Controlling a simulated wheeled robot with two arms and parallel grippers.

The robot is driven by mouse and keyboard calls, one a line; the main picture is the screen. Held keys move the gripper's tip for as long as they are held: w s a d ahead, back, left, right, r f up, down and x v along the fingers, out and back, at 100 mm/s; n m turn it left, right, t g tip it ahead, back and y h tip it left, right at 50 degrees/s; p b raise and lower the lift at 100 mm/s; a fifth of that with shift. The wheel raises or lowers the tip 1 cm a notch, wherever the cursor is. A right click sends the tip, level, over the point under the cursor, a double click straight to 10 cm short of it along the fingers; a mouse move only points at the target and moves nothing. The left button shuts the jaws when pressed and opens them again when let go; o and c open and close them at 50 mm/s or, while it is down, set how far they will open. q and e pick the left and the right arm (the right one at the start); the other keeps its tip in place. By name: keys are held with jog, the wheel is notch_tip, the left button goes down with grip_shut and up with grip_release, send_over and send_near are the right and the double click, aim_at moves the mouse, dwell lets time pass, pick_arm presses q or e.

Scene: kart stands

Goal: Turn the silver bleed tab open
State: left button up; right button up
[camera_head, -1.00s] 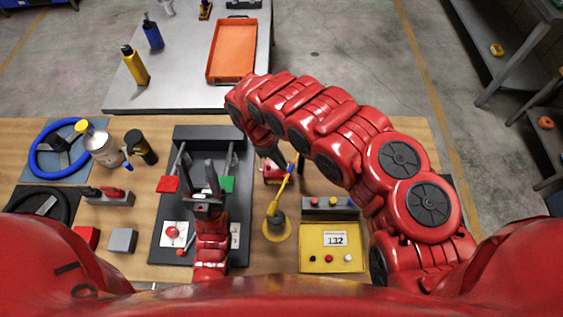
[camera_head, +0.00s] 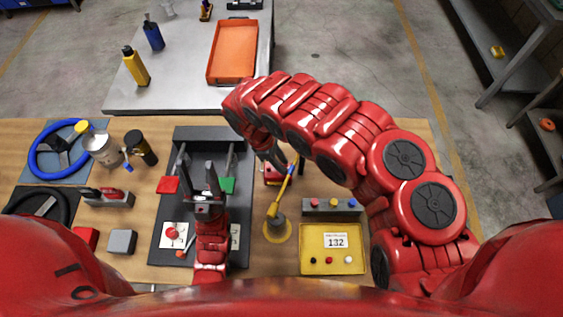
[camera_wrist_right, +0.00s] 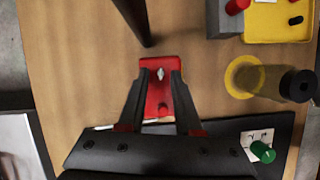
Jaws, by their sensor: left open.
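The silver bleed tab (camera_wrist_right: 160,73) is a small bright piece on the far end of a red block (camera_wrist_right: 160,92) in the right wrist view. A red knob (camera_wrist_right: 163,108) sits on the same block. My right gripper (camera_wrist_right: 160,80) is open, with one finger on either side of the block and the tab between the tips. Contact with the tab cannot be made out. In the head view the red block (camera_head: 272,175) is partly hidden by my right gripper (camera_head: 275,160). My left gripper (camera_head: 199,170) is open and empty above the dark grey tray (camera_head: 203,133).
A yellow-handled lever on a yellow disc (camera_head: 277,231) stands close to the block. A yellow panel (camera_head: 333,262) and a grey button box (camera_head: 330,207) are nearby. A dark post (camera_wrist_right: 134,18) stands ahead in the wrist view. An orange tray (camera_head: 232,52) lies on the far table.

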dwell(0.3)
jog(key=shift+a+r, duration=0.2)
jog(key=shift+r, duration=0.15)
jog(key=b+v, duration=0.3)
jog(key=v, duration=1.3)
jog(key=shift+r, duration=0.25)
jog(key=shift+w+a, duration=0.1)
